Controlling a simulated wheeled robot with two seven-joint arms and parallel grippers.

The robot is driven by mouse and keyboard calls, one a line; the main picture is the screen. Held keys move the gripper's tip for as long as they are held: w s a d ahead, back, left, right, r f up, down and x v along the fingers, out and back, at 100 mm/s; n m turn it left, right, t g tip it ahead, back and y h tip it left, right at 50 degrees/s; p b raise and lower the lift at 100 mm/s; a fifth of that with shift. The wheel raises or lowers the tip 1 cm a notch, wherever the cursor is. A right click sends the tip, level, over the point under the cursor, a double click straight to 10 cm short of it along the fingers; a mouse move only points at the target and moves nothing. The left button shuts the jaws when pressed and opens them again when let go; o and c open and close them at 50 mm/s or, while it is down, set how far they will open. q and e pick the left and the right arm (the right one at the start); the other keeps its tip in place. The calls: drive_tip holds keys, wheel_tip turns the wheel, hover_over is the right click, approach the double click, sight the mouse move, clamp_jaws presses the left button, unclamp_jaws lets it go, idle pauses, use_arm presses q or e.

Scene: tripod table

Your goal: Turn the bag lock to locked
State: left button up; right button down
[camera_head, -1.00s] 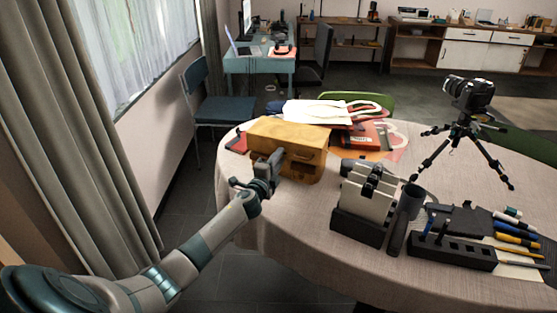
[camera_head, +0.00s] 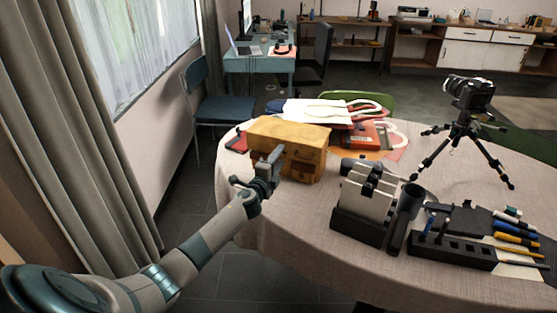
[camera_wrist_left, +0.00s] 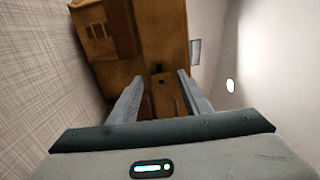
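A yellow-brown bag (camera_head: 287,136) stands on the round cloth-covered table near its left edge. In the left wrist view the bag (camera_wrist_left: 158,30) fills the upper middle, and a small dark lock (camera_wrist_left: 160,79) shows on its face between the fingers. My left gripper (camera_head: 274,160) is at the bag's front left side. In the left wrist view its two fingers (camera_wrist_left: 156,88) are apart, with nothing held between them. Whether the fingertips touch the bag I cannot tell. The lock's setting is too small to read. My right gripper is not in view.
Right of the bag stand a white device in a black holder (camera_head: 363,206) and a dark cylinder (camera_head: 404,215). A pen organizer (camera_head: 452,250) and a camera on a tripod (camera_head: 468,95) are further right. Folders (camera_head: 340,112) lie behind the bag. The table's front left is clear.

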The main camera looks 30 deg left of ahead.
use_arm(q)
drive_tip(key=shift+s, duration=0.1)
drive_tip(key=s+d+b, duration=0.1)
drive_tip(key=s+d, duration=0.2)
drive_tip(key=s, duration=1.4)
drive_tip(key=shift+d, duration=0.2)
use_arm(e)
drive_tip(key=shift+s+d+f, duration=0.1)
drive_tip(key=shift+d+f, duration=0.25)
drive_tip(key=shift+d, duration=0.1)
use_arm(q)
drive_tip(key=shift+f, duration=0.1)
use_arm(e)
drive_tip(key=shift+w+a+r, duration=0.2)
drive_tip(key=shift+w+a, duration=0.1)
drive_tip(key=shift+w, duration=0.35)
